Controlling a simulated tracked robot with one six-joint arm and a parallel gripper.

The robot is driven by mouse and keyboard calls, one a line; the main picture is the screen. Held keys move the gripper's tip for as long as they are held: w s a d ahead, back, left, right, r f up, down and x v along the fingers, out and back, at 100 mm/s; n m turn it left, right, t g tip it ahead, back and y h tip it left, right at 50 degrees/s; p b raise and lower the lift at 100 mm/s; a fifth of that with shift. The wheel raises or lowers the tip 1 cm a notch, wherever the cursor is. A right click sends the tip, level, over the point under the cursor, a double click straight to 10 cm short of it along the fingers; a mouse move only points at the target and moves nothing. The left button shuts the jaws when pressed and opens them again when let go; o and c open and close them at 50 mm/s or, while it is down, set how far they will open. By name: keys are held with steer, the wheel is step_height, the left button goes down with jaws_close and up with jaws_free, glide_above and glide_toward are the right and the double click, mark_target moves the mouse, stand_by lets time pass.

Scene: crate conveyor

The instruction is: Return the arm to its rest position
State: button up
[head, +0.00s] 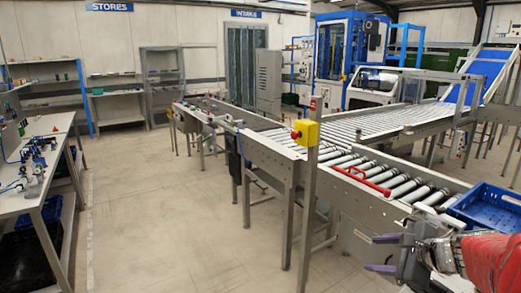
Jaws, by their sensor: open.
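My gripper (383,253) is at the lower right of the head view, its two grey-purple fingers apart and pointing left. Nothing shows between the fingers. It is in front of the near side of the roller conveyor (345,212). My arm behind it has a red cover and runs off the right edge. A blue crate (492,208) sits on the rollers at the right, beyond my arm, partly cut off by the picture edge.
A post with a yellow box and red button (305,133) stands at the conveyor's near side. A red handle (360,179) lies across the rollers. A cluttered workbench (58,125) stands at the left. The floor (165,215) between bench and conveyor is clear.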

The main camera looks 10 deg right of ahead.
steer(key=s+a+n+g+y, duration=0.1)
steer(key=s+a+n+g, duration=0.15)
steer(key=a+n, duration=0.55)
steer(key=s+a+n+g+h, duration=0.2)
steer(key=s+a+n+h, duration=0.1)
steer(key=s+a+n, duration=1.1)
steer(key=shift+n, duration=1)
steer(key=shift+f, duration=0.1)
